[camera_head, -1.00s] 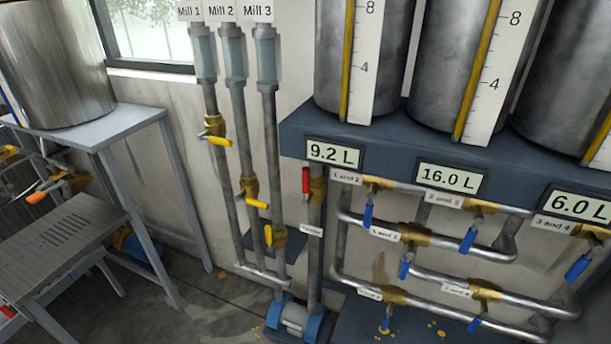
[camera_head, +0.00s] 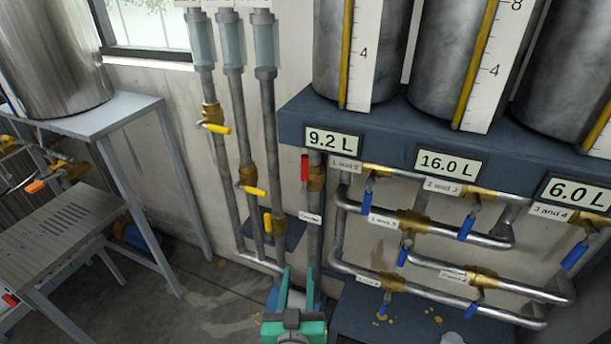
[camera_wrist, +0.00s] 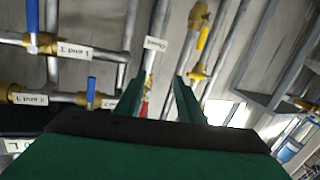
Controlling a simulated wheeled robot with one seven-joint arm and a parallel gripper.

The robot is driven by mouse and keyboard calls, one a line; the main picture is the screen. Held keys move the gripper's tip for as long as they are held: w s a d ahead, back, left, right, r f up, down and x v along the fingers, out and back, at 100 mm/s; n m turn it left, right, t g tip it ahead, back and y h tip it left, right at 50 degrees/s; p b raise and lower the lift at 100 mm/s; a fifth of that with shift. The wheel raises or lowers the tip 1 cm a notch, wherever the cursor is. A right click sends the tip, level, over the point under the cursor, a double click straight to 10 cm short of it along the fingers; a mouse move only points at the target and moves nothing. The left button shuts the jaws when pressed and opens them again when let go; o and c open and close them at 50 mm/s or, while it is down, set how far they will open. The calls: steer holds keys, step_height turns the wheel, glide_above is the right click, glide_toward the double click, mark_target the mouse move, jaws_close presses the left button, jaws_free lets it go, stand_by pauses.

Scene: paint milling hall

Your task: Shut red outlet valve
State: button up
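The lever stands upright, alongside the pipe. A white label (camera_head: 311,218) hangs on the pipe below it. My green gripper (camera_head: 298,272) is low in the head view, below the valve and apart from it, its fingers pointing up, spread and empty. In the wrist view, my gripper (camera_wrist: 160,92) is also open. A bit of red (camera_wrist: 145,106) shows between the fingers there, partly hidden; the label (camera_wrist: 155,44) is above it.
Several yellow-lever valves (camera_head: 252,190) sit on the mill pipes to the left. Several blue-lever valves (camera_head: 467,228) crowd the pipes to the right. The tank shelf (camera_head: 400,137) juts out above. A metal table (camera_head: 95,120) stands at far left.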

steer(key=w+r+m+h, duration=0.1)
steer(key=w+r, duration=0.6)
steer(key=r, duration=0.3)
steer(key=m+h, duration=0.2)
glide_toward(304, 161)
steer(key=shift+t, duration=0.3)
steer(key=x, duration=1.1)
steer(key=shift+f, duration=0.3)
jaws_close()
